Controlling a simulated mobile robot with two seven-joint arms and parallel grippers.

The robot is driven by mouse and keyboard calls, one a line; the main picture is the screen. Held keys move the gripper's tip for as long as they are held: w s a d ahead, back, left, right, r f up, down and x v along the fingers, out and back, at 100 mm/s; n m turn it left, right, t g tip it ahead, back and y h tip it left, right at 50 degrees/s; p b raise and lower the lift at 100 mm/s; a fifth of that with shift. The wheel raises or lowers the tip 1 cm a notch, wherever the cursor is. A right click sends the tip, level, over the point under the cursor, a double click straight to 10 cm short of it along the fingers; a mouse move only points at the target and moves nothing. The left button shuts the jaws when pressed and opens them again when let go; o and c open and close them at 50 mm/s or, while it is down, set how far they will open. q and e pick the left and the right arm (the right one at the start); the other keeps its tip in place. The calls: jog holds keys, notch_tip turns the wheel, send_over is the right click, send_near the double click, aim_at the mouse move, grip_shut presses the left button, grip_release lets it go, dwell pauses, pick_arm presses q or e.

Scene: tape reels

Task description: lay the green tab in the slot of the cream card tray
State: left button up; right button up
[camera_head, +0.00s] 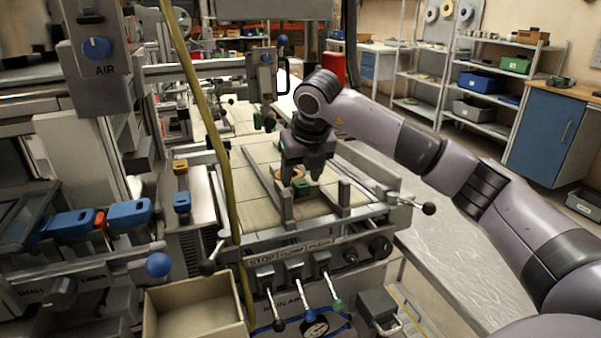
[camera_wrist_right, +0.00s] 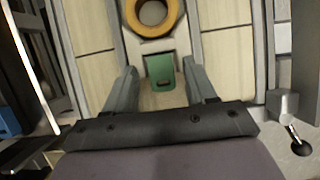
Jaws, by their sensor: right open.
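The green tab (camera_wrist_right: 160,70) lies flat between the fingertips of my right gripper (camera_wrist_right: 160,75) in the wrist view. It also shows below that gripper (camera_head: 303,172) in the head view (camera_head: 301,188). The gripper is open, pointing down, with a gap on the tab's left and a narrower one on its right. A pale cream piece (camera_wrist_right: 137,47), seemingly the cream card tray, lies under the tab and a yellow-orange ring (camera_wrist_right: 172,20). I cannot make out its slot. My left gripper is not in view.
Two metal rails (camera_head: 343,197) flank the work spot on the pale panelled bed. A yellow hose (camera_head: 205,105) hangs to the left. An open cream box (camera_head: 160,320) stands at lower left. Levers (camera_head: 333,290) stick out from the machine's front.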

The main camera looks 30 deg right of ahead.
jog(key=v, duration=1.2)
jog(key=shift+b, duration=0.35)
jog(key=shift+s+a, duration=0.1)
jog(key=shift+s, duration=0.05)
